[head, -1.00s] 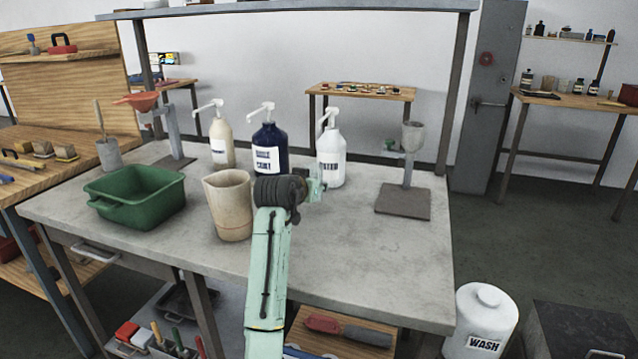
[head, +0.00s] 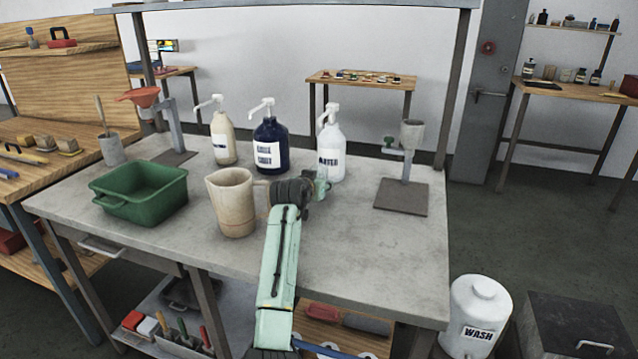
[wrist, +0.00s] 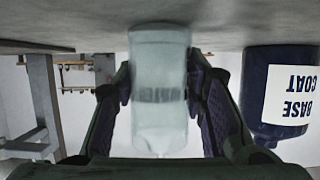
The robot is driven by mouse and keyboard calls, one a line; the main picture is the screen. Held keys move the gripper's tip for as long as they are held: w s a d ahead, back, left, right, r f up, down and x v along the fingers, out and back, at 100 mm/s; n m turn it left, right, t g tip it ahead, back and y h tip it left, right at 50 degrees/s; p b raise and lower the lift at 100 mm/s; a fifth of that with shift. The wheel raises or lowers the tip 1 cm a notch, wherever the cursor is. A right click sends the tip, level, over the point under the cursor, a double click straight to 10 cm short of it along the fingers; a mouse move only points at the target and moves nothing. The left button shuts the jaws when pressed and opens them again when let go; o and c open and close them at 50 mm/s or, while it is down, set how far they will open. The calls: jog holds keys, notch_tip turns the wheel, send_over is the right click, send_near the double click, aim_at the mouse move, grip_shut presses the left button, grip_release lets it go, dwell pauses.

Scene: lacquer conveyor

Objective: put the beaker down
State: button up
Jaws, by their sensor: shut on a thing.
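My gripper (head: 316,189) reaches over the grey bench (head: 350,235), in front of the white water bottle (head: 331,155). In the wrist view, which is upside down, its two dark fingers are shut on a clear, pale beaker (wrist: 160,50), one on each side. A blurred dark band shows across or through the beaker. The beaker's base end is close to the bench top; I cannot tell whether it touches. In the head view the beaker is mostly hidden and hard to make out.
A beige jug (head: 232,204) stands just left of my gripper. The navy base coat bottle (head: 270,150) and a cream bottle (head: 223,140) stand behind. The bench's front right is clear.

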jog(key=o, duration=1.2)
jog(key=shift+f, duration=0.1)
jog(key=b+v, duration=0.3)
jog(key=v, duration=0.9)
